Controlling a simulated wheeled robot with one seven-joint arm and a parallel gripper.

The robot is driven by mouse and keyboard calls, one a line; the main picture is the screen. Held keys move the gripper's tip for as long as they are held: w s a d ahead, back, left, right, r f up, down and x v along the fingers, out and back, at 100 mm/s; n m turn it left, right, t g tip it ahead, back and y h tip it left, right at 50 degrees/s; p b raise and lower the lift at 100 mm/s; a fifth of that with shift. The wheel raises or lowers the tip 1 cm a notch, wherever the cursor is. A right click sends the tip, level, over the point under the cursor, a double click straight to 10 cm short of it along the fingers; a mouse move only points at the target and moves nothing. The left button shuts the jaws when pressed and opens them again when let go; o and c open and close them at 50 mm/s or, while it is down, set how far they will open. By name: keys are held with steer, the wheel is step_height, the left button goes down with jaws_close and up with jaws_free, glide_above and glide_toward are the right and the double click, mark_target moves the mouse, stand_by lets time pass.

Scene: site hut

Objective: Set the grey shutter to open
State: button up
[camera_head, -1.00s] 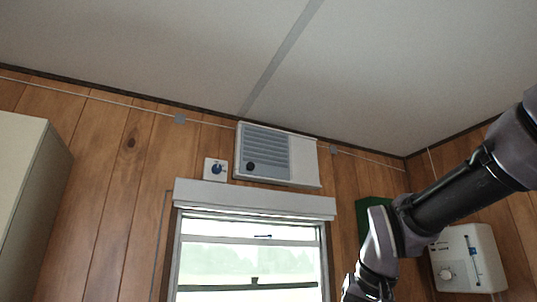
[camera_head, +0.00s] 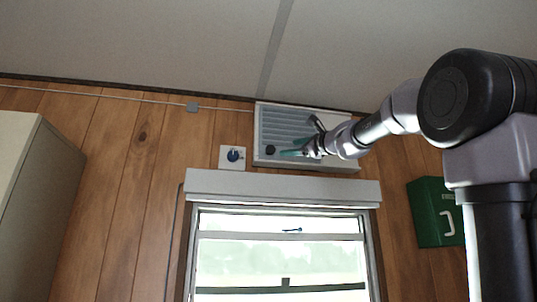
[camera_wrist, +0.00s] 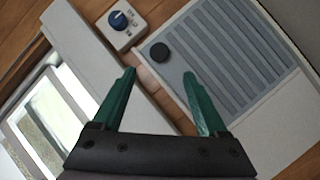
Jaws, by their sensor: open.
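The grey shutter (camera_head: 283,126) is a slatted panel in a white wall unit (camera_head: 340,166) high on the wood wall, above the window. It also shows in the wrist view (camera_wrist: 225,60). A round black knob (camera_head: 271,150) sits at the shutter's lower left corner; in the wrist view the knob (camera_wrist: 159,52) lies just beyond the fingertips, between their lines. My gripper (camera_head: 287,148) has green fingers and is open and empty in front of the unit. In the wrist view its fingertips (camera_wrist: 159,73) are apart. I cannot tell the slats' angle.
A white box with a blue dial (camera_head: 233,155) is left of the unit; it also shows in the wrist view (camera_wrist: 119,20). Below are a white blind box (camera_head: 280,187) and window (camera_head: 280,260). A green case (camera_head: 435,212) hangs at right; a cabinet (camera_head: 30,200) stands at left.

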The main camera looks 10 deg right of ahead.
mark_target(272, 150)
steer(key=x, duration=1)
steer(key=shift+w+a+r, duration=0.1)
steer(key=shift+w+a, duration=0.1)
steer(key=shift+w, duration=0.05)
jaws_close()
stand_by(1.0)
